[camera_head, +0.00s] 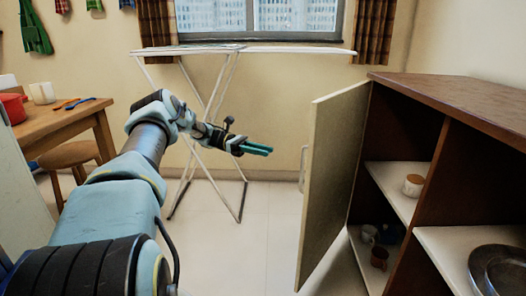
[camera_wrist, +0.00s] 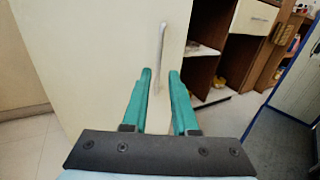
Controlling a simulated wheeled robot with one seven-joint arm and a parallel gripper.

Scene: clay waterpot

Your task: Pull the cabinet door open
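The cabinet (camera_head: 430,95) stands at the right in the head view, brown with pale shelves. Its cream door (camera_head: 332,165) is swung well open, and the inside shows. The door's pale upright handle (camera_head: 303,169) is on the face toward my gripper. In the wrist view the door (camera_wrist: 85,60) fills the left and middle, with the handle (camera_wrist: 160,50) upright ahead. My gripper (camera_head: 270,150) has green fingers and is left of the handle in the head view, seemingly apart from it. In the wrist view my gripper (camera_wrist: 160,74) is open, its fingers parted and empty.
Shelves (camera_head: 392,185) inside hold a white pot with a brown lid (camera_head: 413,185) and cups (camera_head: 379,258). Dark pans (camera_head: 497,268) sit at the lower right. A white ironing board (camera_head: 240,50) stands behind my arm. A wooden table (camera_head: 65,122) and stool (camera_head: 72,155) are left. Floor before the door is clear.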

